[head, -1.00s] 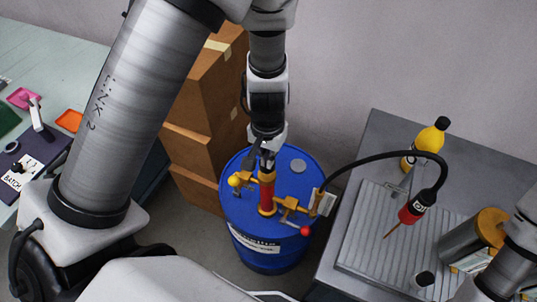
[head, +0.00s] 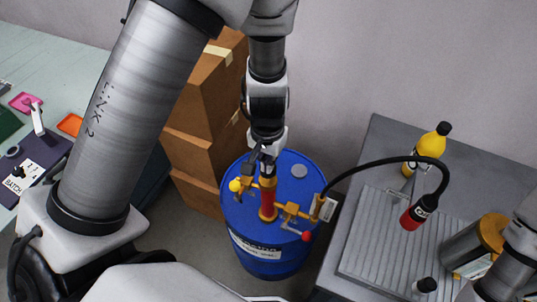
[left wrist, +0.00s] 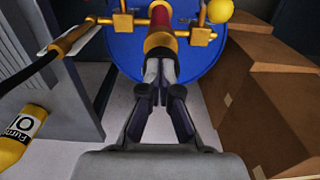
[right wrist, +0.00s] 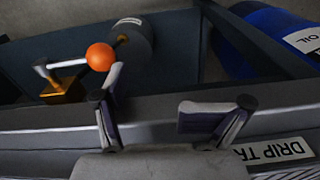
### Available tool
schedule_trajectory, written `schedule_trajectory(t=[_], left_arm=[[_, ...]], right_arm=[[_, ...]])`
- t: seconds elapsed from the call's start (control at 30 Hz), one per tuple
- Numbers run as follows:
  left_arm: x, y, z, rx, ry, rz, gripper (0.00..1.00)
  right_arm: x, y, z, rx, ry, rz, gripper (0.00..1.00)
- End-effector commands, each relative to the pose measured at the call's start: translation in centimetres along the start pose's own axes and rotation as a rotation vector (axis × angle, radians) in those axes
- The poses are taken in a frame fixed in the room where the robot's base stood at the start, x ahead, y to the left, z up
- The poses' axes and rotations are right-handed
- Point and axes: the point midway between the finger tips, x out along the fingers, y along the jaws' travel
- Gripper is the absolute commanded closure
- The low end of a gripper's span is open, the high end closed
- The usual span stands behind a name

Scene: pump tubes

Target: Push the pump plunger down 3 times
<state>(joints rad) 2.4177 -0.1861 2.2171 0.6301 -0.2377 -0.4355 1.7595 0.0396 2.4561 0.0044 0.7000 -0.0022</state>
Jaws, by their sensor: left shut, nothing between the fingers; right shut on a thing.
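The pump stands upright on a blue drum (head: 262,240), with a red body (head: 268,206) and brass-coloured fittings. My left gripper (head: 268,166) is above the pump top, pointing down. A black hose runs right to a red nozzle (head: 413,218) over the bench tray. In the right wrist view my right gripper (right wrist: 150,95) has its fingers apart and unevenly bent; I cannot make out anything held.
A ribbed tray (head: 362,240) lies on the grey bench at right, with a yellow bottle (head: 430,145) and a yellow-topped can (head: 475,248). Cardboard boxes (head: 205,135) stand behind the drum. An orange ball handle (right wrist: 100,57) is near my right gripper.

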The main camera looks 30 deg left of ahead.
Motion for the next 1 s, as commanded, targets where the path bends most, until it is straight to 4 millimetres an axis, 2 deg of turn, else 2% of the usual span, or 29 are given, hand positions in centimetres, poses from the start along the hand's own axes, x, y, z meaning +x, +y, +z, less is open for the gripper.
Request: schedule_trajectory(t=[0.5,1.0], left_arm=[[-4.6,0.0,0.0,0.001,0.001,0.0,1.0],[-4.6,0.0,0.0,0.0,0.001,0.0,1.0]], right_arm=[[-3.6,-0.1,0.1,-0.004,-0.003,-0.003,0.6],[-3.7,-0.1,0.1,-0.002,-0.002,-0.003,0.6]])
